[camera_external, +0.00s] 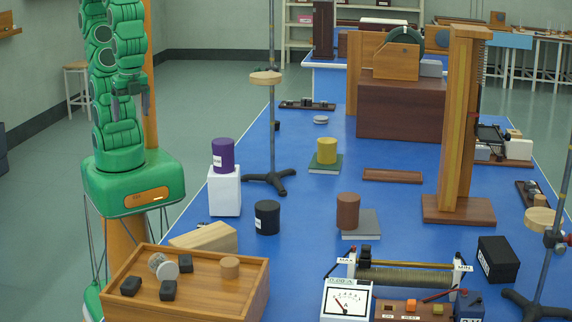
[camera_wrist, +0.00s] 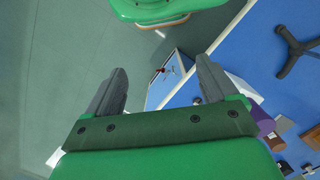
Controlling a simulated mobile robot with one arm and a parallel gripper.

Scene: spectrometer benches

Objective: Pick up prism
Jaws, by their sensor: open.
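I cannot make out a clear prism in either view. A pale wooden block with a sloped outline (camera_external: 207,237) lies on the blue bench behind the wooden tray, partly hidden by it; I cannot tell whether it is the prism. My gripper (camera_external: 142,102) hangs beside my folded arm, left of the bench and well away from the objects. In the wrist view my gripper (camera_wrist: 160,68) has its two dark fingers wide apart, with nothing between them.
A purple cylinder (camera_external: 223,154) stands on a white block (camera_external: 225,192). A black cylinder (camera_external: 267,217), a stand (camera_external: 271,140), and a meter (camera_external: 347,302) occupy the bench. Open floor lies left.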

